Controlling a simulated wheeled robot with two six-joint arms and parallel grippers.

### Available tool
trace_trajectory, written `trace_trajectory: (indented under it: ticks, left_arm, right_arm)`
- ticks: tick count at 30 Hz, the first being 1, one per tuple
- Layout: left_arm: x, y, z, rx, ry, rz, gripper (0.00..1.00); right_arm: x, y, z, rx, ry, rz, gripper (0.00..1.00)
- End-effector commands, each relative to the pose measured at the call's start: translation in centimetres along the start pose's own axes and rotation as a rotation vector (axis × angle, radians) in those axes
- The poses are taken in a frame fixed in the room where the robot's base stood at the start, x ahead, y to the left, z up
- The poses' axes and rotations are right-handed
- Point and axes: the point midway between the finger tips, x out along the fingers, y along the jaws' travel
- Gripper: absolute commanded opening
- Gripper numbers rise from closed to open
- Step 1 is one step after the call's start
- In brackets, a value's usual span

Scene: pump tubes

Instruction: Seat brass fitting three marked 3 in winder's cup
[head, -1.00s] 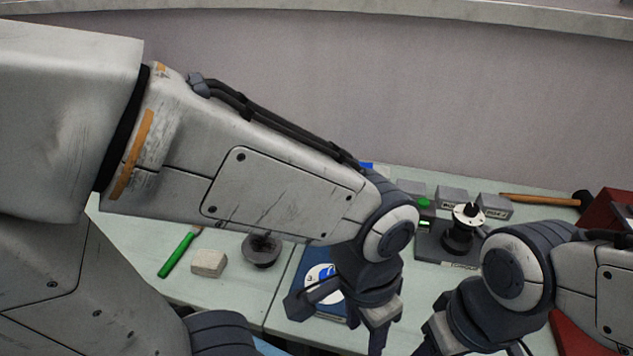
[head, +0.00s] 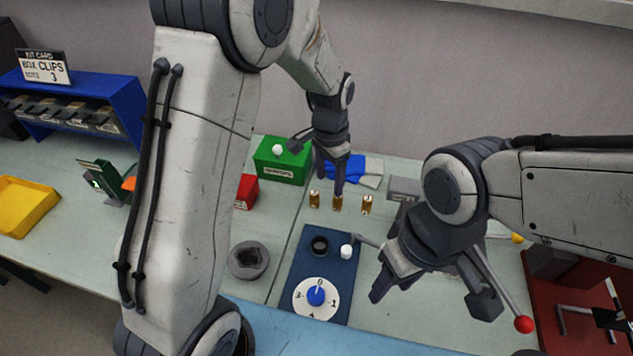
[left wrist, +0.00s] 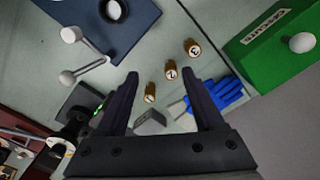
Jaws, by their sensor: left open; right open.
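Three brass fittings stand upright in a row on the bench. The left one (head: 314,199), nearest the green box, appears marked 3 in the left wrist view (left wrist: 192,47); the middle fitting (head: 338,203) and right fitting (head: 367,205) stand beside it. My left gripper (head: 318,166) is open and empty above the row, pointing down, a finger overlapping the middle fitting in the head view. The winder's blue base (head: 334,272) holds a dark round cup (head: 319,245), a white knob (head: 347,252) and a numbered dial (head: 316,298). My right gripper (head: 432,298) is open and empty to its right.
A red box (head: 246,191) and dark round holder (head: 248,260) are to the left. A red-knobbed lever (head: 523,324) is beside my right gripper. The bench between fittings and winder is clear.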

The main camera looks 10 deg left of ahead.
Motion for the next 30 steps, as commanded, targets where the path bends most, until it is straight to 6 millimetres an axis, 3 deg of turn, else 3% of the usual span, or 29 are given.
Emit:
trace_trajectory:
  ticks: [1, 3, 8, 15, 23, 30]
  left_arm:
    - [0.7, -2.1, -0.2, -0.002, -0.009, 0.001, 0.69]
    - [1.8, -4.2, -0.3, 0.006, -0.014, -0.001, 0.69]
    - [3.5, -6.5, -0.4, 0.018, -0.018, -0.004, 0.69]
    - [7.2, -6.7, -0.3, 0.021, -0.020, -0.003, 0.69]
    - [9.2, -6.7, -0.2, 0.020, -0.019, -0.003, 0.69]
    - [12.4, -6.6, -0.1, 0.020, -0.019, -0.002, 0.69]
  right_arm:
    - [-0.9, -0.1, -0.1, 0.000, 0.000, 0.000, 0.50]
    - [-1.3, -0.1, -0.1, 0.000, 0.000, 0.000, 0.50]
    - [-1.8, -0.1, -0.1, 0.000, 0.000, 0.000, 0.50]
    - [-2.6, -0.2, -0.1, 0.001, 0.000, 0.000, 0.50]
    - [-3.3, -0.2, -0.2, 0.001, 0.000, 0.000, 0.50]
    - [-4.9, -0.4, -0.3, 0.002, 0.000, 0.000, 0.50]
